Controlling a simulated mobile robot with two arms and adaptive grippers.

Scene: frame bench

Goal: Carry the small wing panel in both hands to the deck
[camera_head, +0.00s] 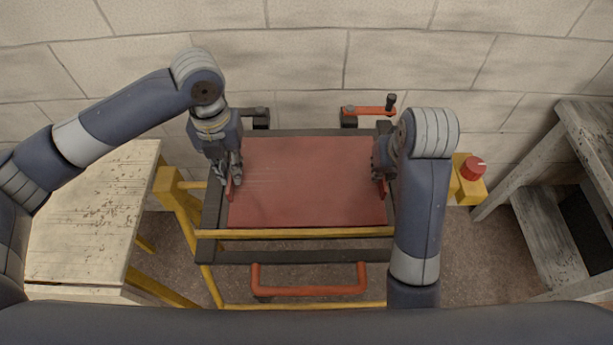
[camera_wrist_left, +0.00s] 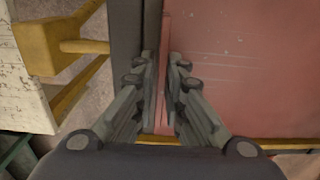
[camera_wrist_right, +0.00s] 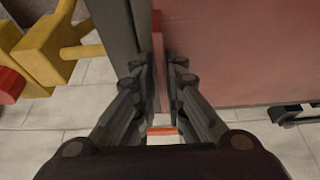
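The small wing panel (camera_head: 305,180) is a flat dull-red sheet with a thin raised lip along its left and right edges. It lies level over a dark frame with a yellow front rail. My left gripper (camera_head: 233,181) has its fingers closed on the left lip (camera_wrist_left: 163,75). My right gripper (camera_head: 381,175) is at the right edge, partly hidden by its own arm in the head view. In the right wrist view its fingers are closed around the right lip (camera_wrist_right: 158,60). I cannot tell which surface is the deck.
A worn pale table (camera_head: 85,215) stands close at the left. A grey wooden shelf unit (camera_head: 540,235) stands at the right. A red button on a yellow box (camera_head: 468,190) sits beside the frame. A red handle (camera_head: 310,291) is in front.

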